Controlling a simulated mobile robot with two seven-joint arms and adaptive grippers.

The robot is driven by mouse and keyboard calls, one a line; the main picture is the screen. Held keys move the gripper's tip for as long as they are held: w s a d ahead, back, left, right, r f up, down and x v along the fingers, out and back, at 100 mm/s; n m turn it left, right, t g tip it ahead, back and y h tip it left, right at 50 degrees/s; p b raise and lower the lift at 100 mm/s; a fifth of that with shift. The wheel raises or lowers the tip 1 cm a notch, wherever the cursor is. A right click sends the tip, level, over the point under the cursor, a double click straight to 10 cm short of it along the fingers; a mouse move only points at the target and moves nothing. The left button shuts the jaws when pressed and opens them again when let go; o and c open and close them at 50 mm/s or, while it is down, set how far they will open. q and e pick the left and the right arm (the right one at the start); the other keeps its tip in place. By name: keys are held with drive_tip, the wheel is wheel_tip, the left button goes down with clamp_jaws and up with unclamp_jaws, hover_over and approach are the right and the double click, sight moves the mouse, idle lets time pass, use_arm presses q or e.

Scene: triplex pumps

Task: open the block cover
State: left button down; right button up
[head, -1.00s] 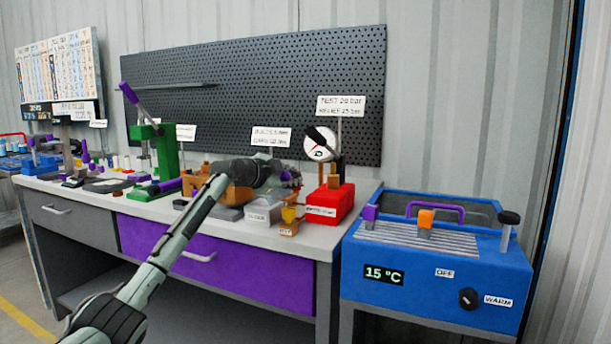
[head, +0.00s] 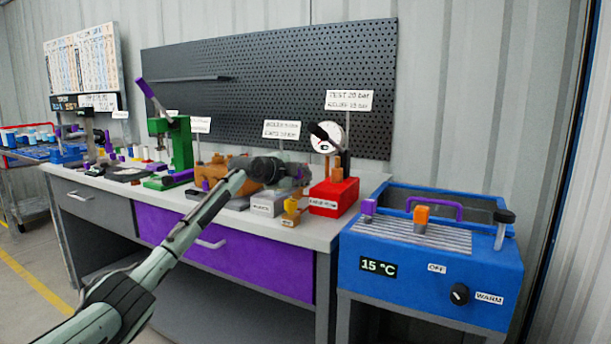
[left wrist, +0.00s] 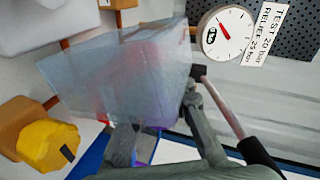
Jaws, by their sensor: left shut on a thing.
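My left gripper (head: 300,174) is over the right end of the bench, just left of the red gauge stand. In the left wrist view its fingers (left wrist: 162,118) are shut on the edge of a translucent grey cover (left wrist: 115,68). The cover looks tilted and fills the middle of that view. A reddish shape shows faintly through it. In the head view my gripper and wrist hide the cover, so I cannot tell whether it touches anything below. An orange-brown block (head: 212,172) sits left of my wrist. My right gripper is not in view.
The red gauge stand (head: 333,196) with its round gauge (head: 327,138) is close on the right. A green press (head: 180,145) stands left. The blue bath (head: 430,265) is right of the bench.

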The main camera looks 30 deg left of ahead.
use_arm(q)
drive_tip(key=shift+d, duration=0.1)
drive_tip(key=c, duration=1.4)
unclamp_jaws()
drive_tip(key=shift+c, duration=0.2)
drive_tip(key=shift+s+a+r, duration=0.1)
drive_tip(key=shift+s+a, duration=0.1)
drive_tip(key=shift+s, duration=0.3)
drive_tip(key=v, duration=0.7)
drive_tip(key=shift+d, duration=0.15)
drive_tip(key=shift+s+r, duration=0.15)
drive_tip(key=d+v, duration=0.1)
drive_tip(key=v, duration=0.7)
drive_tip(key=shift+s+a+r, duration=0.15)
drive_tip(key=shift+s, duration=0.2)
